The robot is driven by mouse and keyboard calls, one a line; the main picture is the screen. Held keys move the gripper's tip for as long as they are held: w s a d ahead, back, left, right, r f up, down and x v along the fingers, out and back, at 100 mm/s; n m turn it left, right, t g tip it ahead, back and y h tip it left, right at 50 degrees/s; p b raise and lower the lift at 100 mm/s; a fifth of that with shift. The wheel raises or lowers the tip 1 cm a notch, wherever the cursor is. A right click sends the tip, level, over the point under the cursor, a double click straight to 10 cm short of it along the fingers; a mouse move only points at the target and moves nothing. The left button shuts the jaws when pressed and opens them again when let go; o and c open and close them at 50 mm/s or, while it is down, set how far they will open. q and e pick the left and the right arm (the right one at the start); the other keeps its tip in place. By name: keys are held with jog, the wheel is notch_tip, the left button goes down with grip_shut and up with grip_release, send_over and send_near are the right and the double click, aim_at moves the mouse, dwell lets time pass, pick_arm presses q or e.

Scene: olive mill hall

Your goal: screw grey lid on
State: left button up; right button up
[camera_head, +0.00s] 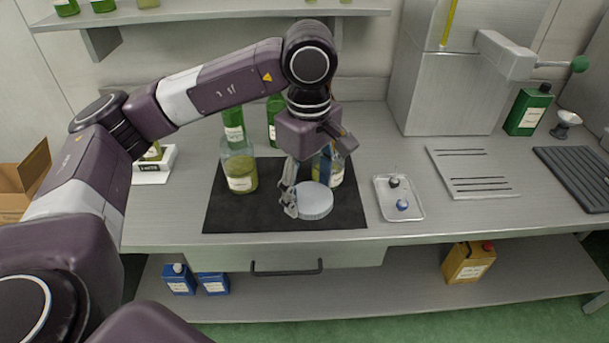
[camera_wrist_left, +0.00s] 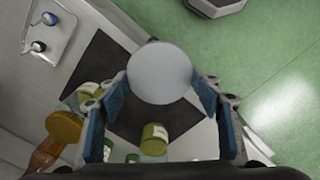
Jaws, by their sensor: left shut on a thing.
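The grey lid (camera_head: 315,202) is a round ribbed disc, held above the front of the black mat (camera_head: 225,212). My left gripper (camera_head: 293,199) is shut on its rim. In the left wrist view the lid (camera_wrist_left: 160,73) sits between the two blue-padded fingers of the left gripper (camera_wrist_left: 160,85). A wide jar with green contents and a pale label (camera_head: 240,172) stands on the mat, left of the gripper. Another labelled jar (camera_head: 334,172) stands behind the gripper and is partly hidden by it. My right gripper is not in view.
A metal tray (camera_head: 413,213) with two small knobbed things lies right of the mat. Green bottles (camera_head: 233,122) stand behind the mat. A slotted plate (camera_head: 445,165) and a large steel machine (camera_head: 445,95) are at the right. The mat's front left is clear.

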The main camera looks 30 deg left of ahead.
aim_at(312, 213)
pick_arm(q)
jog(key=m, duration=0.2)
jog(key=s+d+m, duration=0.1)
jog(key=m, duration=0.2)
jog(key=s+m, duration=0.1)
jog(key=m, duration=0.2)
jog(key=shift+s+d+f, duration=0.1)
jog(key=shift+d+f, duration=0.2)
jog(key=shift+d, duration=0.1)
jog(key=m, duration=0.2)
jog(key=s+m, duration=0.1)
jog(key=m, duration=0.1)
jog(key=shift+s+d+f, duration=0.1)
jog(key=shift+d+f, duration=0.1)
jog(key=shift+d, duration=0.15)
jog(key=m, duration=0.2)
jog(key=s+m, duration=0.1)
jog(key=shift+d+f, duration=0.1)
jog(key=shift+d, duration=0.15)
